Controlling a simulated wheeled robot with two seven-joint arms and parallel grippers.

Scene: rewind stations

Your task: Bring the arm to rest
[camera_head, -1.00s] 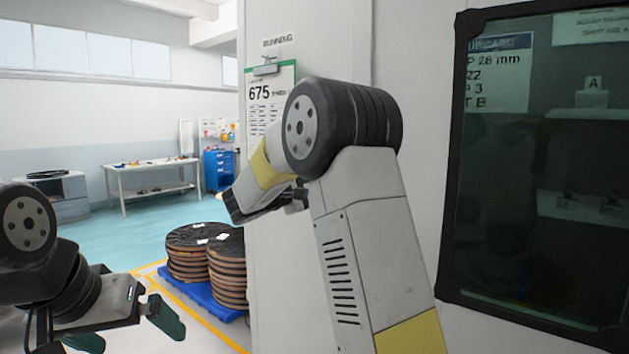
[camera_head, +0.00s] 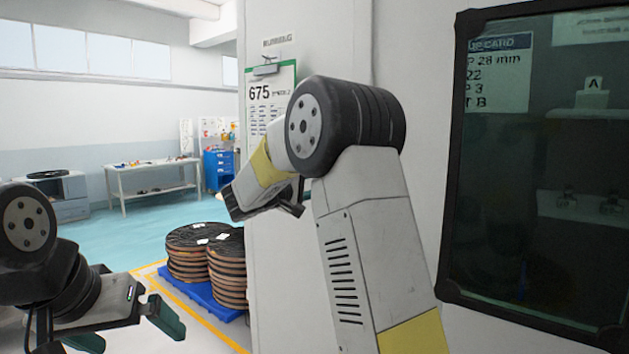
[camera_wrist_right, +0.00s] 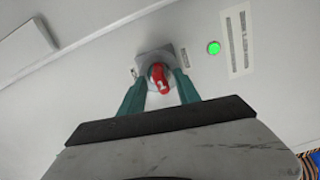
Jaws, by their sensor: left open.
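My left gripper (camera_head: 125,328) is at the lower left of the head view, open and empty, with its green fingertips apart. My right arm fills the middle of the head view, bent at the elbow, its wrist close to the pale cabinet wall; its fingers cannot be made out there. In the right wrist view my right gripper (camera_wrist_right: 159,78) has its two green fingers spread, with a red knob (camera_wrist_right: 158,80) marked 1 on a grey plate between their tips. Gaps show beside the knob, and whether a finger touches it is unclear.
A green lamp (camera_wrist_right: 213,48) and a label strip are on the panel beside the knob. A dark window (camera_head: 545,230) is at the right. Dark reels (camera_head: 205,262) stack on a blue pallet (camera_head: 215,303). A workbench (camera_head: 152,180) stands further back, with open floor before it.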

